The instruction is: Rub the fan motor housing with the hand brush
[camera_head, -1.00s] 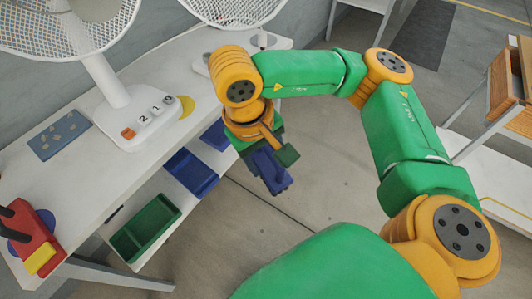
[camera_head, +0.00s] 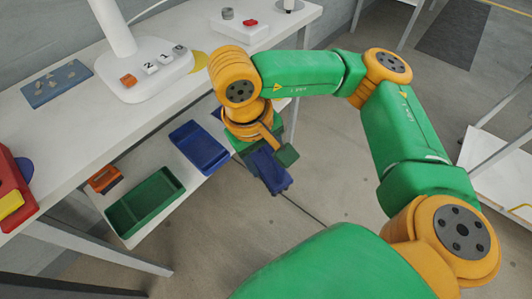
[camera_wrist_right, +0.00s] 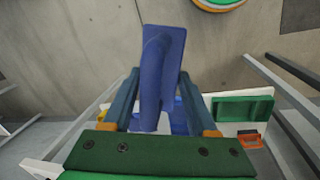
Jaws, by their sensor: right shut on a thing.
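My right gripper (camera_head: 266,160) is shut on a blue hand brush (camera_head: 272,174) and holds it in the air to the right of the bench. In the right wrist view the brush (camera_wrist_right: 163,70) stands between the two fingers (camera_wrist_right: 160,98), its flat body and grip showing; bristles cannot be made out. The white fan's base (camera_head: 148,72) and post (camera_head: 110,25) stand on the bench. The fan's head and motor housing are outside the head view. The brush is apart from the fan. My left gripper is not in view.
The white bench (camera_head: 60,135) carries a blue-grey mat (camera_head: 57,83) with small parts and a red-and-yellow device (camera_head: 12,190). A lower shelf holds a green bin (camera_head: 145,203), a blue bin (camera_head: 199,147) and an orange box (camera_head: 104,179). Floor right of the bench is clear.

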